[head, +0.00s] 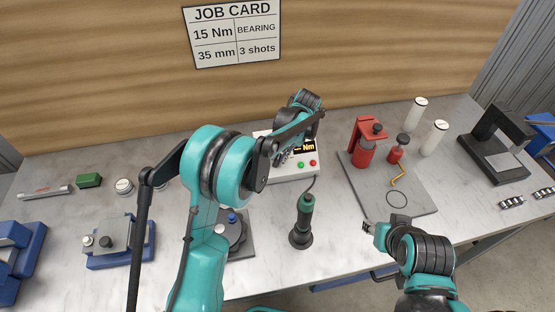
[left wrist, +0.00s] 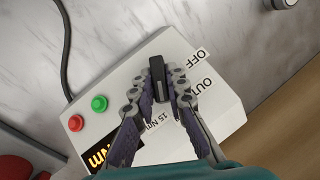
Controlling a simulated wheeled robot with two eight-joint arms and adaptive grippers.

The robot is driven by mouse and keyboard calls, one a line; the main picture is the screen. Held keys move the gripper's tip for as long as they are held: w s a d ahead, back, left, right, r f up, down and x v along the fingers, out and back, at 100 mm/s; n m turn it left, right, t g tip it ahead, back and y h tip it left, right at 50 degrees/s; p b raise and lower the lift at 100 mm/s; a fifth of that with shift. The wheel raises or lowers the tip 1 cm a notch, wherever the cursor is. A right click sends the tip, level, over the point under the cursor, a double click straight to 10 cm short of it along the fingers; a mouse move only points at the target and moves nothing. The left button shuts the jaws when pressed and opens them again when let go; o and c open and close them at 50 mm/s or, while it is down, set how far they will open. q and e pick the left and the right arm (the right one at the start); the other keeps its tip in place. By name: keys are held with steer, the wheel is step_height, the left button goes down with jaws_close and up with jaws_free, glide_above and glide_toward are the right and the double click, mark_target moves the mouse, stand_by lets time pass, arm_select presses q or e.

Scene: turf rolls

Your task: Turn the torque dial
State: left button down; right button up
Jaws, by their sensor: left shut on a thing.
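The torque dial (left wrist: 157,72) is a black knob with a raised grip on a white control box (left wrist: 110,70). In the left wrist view, my left gripper (left wrist: 158,88) has its fingers on both sides of the knob and is shut on it. Labels OFF, OUT and 15 Nm show around the dial. In the head view, my left gripper (head: 283,152) is at the box (head: 292,172) and hides the dial. The box's lit display reads "Nm", partly covered. My right gripper (head: 370,227) is low at the right, away from the box; its fingers are too small to judge.
A grey mat (head: 415,190) with a red press (head: 365,140) lies to the right. The job card (head: 235,33) on the wall reads 15 Nm, bearing, 35 mm, 3 shots.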

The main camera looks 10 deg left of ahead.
arm_select(q)
steer(key=shift+d+f+m+y+b, duration=0.15)
steer(key=shift+m+y+b, duration=0.35)
steer(key=shift+m+y, duration=0.65)
steer(key=shift+m, duration=0.25)
steer(key=c, duration=1.5)
jaws_free()
steer(key=v, duration=1.2)
steer(key=shift+s, duration=0.15)
